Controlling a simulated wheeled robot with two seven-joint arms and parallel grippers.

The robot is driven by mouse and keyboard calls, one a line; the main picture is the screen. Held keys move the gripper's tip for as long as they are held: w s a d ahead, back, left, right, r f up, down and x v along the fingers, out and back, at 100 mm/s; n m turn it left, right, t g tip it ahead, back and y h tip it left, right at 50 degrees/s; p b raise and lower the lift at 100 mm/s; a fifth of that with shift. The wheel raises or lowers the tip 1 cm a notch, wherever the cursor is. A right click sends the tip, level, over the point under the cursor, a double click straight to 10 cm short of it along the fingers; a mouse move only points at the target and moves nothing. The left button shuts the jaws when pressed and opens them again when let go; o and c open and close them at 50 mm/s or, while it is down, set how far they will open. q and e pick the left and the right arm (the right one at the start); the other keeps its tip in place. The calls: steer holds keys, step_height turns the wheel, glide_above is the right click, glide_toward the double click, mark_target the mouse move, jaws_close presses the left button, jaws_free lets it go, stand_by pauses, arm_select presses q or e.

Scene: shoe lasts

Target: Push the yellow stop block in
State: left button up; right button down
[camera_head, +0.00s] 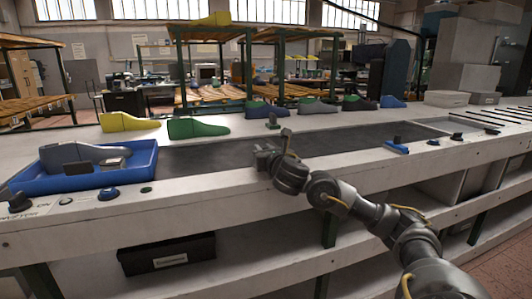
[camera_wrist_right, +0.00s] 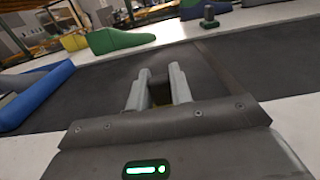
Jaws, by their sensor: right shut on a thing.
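My right gripper (camera_head: 264,152) reaches over the near edge of the dark belt in the head view. In the right wrist view its two grey fingers (camera_wrist_right: 161,76) stand a little apart, closed on a small, mostly hidden thing with a dark top and a trace of yellow, which I take to be the yellow stop block (camera_wrist_right: 160,94). The head view does not show this block clearly, and how far in it sits cannot be told. My left gripper is not in view.
A blue tray (camera_head: 150,165) holding a grey last stands left on the bench. Yellow (camera_head: 128,121) and green (camera_head: 198,128) lasts, then several darker ones, line the far side. The dark belt (camera_head: 345,141) is clear to the right.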

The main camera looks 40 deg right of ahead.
steer(key=c, duration=1.6)
jaws_free()
steer(key=shift+d+r, duration=0.1)
steer(key=shift+r, duration=0.05)
steer(key=o, duration=0.4)
steer(key=shift+w, duration=0.15)
steer(key=shift+c, duration=0.2)
steer(key=v, duration=1.1)
